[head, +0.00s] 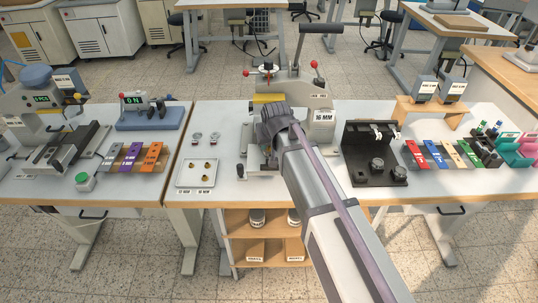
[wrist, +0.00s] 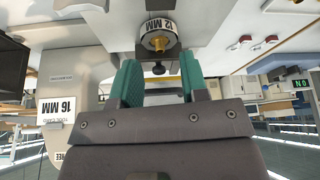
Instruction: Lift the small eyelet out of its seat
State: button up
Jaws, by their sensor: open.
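Several small brass-coloured pieces (head: 206,163) sit on the white tray (head: 183,183) left of the press in the head view. I cannot tell which of them is the small eyelet, or whether it is elsewhere. My gripper (wrist: 158,76) shows two teal fingers, apart, with nothing held between them. In the head view my own wrist hides the fingers. In the wrist view a tool marked 12 MM (wrist: 158,42), with a brass-coloured ring and a black knob, lies just beyond the fingertips. I see no contact with it. Any eyelet seat there is too small to make out.
The grey press (head: 318,98), with its 16 MM card, stands right behind my wrist. A black fixture (head: 360,150) stands to its right, with coloured foil strips (head: 432,153) beyond. The table front beside the tray is clear.

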aim_at(269, 147)
jog(key=b+x, duration=0.1)
jog(key=x, duration=0.2)
jog(key=shift+f, duration=0.25)
jog(key=shift+s+r, duration=0.1)
jog(key=shift+r, duration=0.15)
jog(key=shift+d+r, duration=0.1)
jog(key=shift+d, duration=0.05)
grip_shut()
